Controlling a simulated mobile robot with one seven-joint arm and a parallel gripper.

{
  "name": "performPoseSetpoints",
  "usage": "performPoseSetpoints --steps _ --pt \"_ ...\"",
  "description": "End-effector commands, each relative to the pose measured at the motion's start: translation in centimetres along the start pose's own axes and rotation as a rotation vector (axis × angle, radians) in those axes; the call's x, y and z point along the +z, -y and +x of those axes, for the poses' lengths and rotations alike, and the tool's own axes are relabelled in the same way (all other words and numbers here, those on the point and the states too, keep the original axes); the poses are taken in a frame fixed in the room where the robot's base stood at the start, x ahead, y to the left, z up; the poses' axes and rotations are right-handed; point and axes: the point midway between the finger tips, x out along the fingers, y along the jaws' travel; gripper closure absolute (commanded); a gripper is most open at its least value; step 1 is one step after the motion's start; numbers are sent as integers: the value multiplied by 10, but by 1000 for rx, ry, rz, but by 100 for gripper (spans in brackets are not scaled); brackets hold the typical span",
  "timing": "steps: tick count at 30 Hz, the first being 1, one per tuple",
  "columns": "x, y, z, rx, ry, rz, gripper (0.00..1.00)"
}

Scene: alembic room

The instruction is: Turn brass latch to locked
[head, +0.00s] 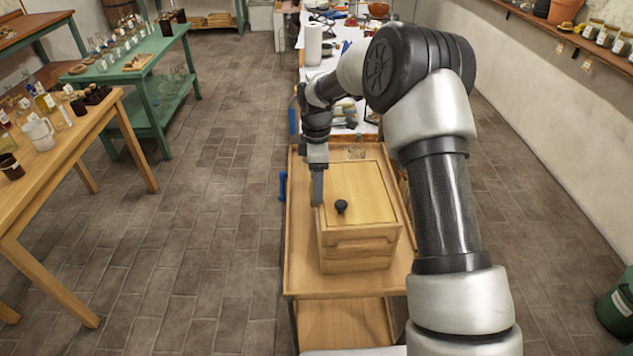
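A light wooden box (359,243) with a flat lid and a round black knob (341,206) stands on a wooden cart (299,262). I cannot make out a brass latch in the head view. My gripper (317,202) points down at the left edge of the box, near its upper left side. Its fingers show edge-on, so I cannot tell whether they are open or shut, or whether they touch the box. The gripper and wrist hide part of the box's left edge.
A long table (345,62) crowded with items and a paper towel roll (313,44) lies beyond the cart. A wooden table (100,121) and a green table (160,50) with glassware stand at the left. The floor between is clear.

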Motion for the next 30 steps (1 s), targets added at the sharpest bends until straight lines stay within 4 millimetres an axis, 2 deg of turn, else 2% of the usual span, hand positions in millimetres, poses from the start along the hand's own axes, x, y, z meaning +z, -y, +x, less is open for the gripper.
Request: performPoseSetpoints --steps 1,5,17,30 --pt "0 0 0 0 0 0 47" --pt "0 0 0 0 0 0 68" --pt "0 0 0 0 0 78 68" --pt "-1 1 0 2 0 441 68"
